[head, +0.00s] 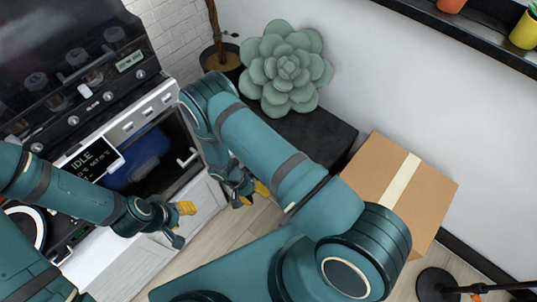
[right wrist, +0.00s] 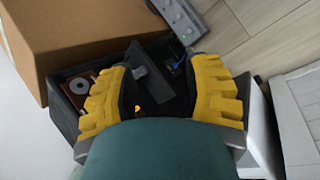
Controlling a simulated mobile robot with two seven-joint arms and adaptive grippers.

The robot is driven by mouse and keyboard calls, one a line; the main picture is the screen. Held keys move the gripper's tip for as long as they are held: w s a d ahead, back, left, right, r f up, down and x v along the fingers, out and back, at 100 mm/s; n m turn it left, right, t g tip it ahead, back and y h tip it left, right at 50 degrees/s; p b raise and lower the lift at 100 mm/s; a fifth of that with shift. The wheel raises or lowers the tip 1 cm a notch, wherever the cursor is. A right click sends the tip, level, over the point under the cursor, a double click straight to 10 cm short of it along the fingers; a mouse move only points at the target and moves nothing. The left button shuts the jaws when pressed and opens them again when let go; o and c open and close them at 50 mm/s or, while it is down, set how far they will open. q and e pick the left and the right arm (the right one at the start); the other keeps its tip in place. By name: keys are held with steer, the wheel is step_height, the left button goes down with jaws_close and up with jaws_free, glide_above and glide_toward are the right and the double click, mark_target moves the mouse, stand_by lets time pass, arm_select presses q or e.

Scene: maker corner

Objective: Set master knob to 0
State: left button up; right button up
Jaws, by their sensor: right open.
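A dark machine in the head view has a front strip with several round knobs; one knob (head: 141,74) sits at its right end and another knob (head: 73,120) further left. I cannot tell which is the master knob, and their settings are too small to read. My right gripper (head: 250,195) is open and empty, low in front of the machine's right side and away from the knobs. Its spread yellow fingers (right wrist: 158,90) show in the right wrist view. My left gripper (head: 182,224) appears open and empty, below the machine's front.
A display reading IDLE (head: 90,158) is on the white-framed unit below the strip. A black cabinet (head: 320,135) bears a succulent (head: 285,68). A cardboard box (head: 425,190) stands right. The right wrist view shows a dark open container (right wrist: 65,120) with small items under my fingers.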

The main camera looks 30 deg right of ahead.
steer(key=w+r+m+t+h, duration=0.2)
steer(key=w+t+h, duration=0.5)
steer(key=w+h, duration=0.35)
steer(key=b+x, duration=0.1)
steer(key=x, duration=1.2)
steer(key=shift+w+d+f, duration=0.25)
steer(key=shift+w+f, duration=0.05)
steer(key=shift+w, duration=0.1)
jaws_close()
